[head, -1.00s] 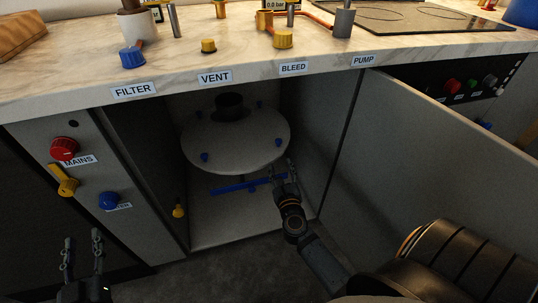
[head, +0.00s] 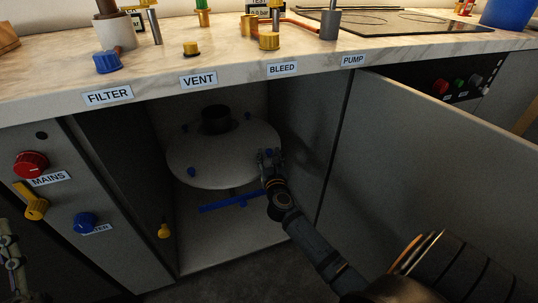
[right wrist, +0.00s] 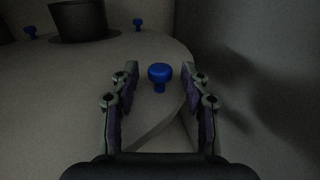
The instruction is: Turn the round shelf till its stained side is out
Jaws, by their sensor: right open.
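The round shelf (head: 205,165) is a pale grey disc inside the open cabinet, with a dark cylinder (head: 216,120) at its middle. I cannot make out a stain on the part that shows. My right gripper (head: 268,154) is open at the shelf's right front edge. In the right wrist view a blue knob (right wrist: 160,77) stands upright between its spread fingers, with a gap on both sides. My left gripper (head: 11,262) shows only in part at the left edge.
A blue bar (head: 230,203) lies below the shelf. The open cabinet door (head: 435,160) stands to the right of my right arm. The counter (head: 220,55) overhangs the cabinet. The panel at left carries a red knob (head: 30,164), a yellow lever (head: 34,202) and a blue knob (head: 85,222).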

